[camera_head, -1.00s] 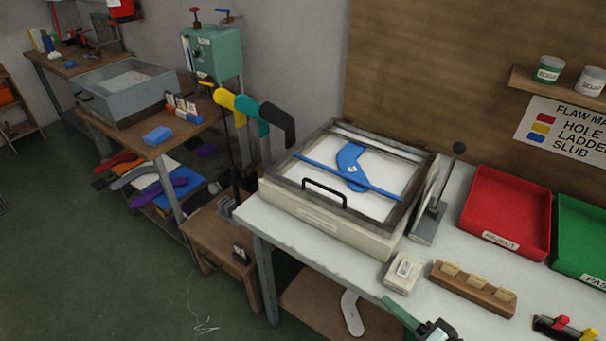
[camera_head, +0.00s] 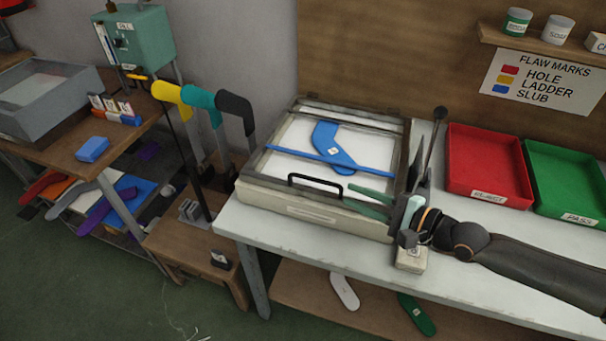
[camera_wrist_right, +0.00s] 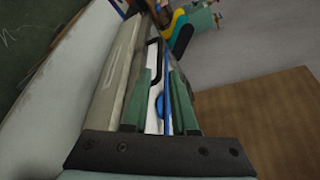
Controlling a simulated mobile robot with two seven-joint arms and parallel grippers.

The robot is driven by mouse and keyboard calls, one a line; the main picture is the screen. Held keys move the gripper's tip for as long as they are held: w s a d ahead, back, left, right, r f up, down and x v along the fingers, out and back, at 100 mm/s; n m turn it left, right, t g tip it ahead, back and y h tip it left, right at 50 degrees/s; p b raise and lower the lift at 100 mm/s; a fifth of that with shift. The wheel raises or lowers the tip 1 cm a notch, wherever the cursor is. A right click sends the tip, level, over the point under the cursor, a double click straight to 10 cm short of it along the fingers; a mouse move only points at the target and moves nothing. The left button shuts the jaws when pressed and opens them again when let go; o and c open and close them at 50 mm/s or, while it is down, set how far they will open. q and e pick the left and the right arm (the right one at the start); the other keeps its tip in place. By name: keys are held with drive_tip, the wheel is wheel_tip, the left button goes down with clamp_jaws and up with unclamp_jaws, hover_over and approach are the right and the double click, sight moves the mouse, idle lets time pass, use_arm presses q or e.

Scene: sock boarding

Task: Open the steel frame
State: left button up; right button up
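The steel frame (camera_head: 399,165) lies flat and closed on a pale box-like base (camera_head: 320,213) on the white table. A black handle (camera_head: 316,181) stands on its front edge; it also shows in the wrist view (camera_wrist_right: 153,53). A blue sock (camera_head: 328,140) lies on the white surface inside the frame, with a blue bar (camera_head: 290,153) across it. My right gripper (camera_head: 348,195) is open, with green fingers, at the front right of the frame. Its fingers point left toward the handle, and nothing is between them. My left gripper is not in view.
A lever (camera_head: 437,125) stands just right of the frame, close behind my right gripper. A red reject tray (camera_head: 487,190) and a green pass tray (camera_head: 575,212) lie farther right. Yellow, teal and black sock forms (camera_head: 235,108) stand left of the frame.

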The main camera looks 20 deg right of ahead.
sight(317, 181)
drive_tip(key=x, duration=1.2)
drive_tip(key=shift+f, duration=0.1)
drive_tip(key=shift+c, duration=0.3)
clamp_jaws()
idle(0.8)
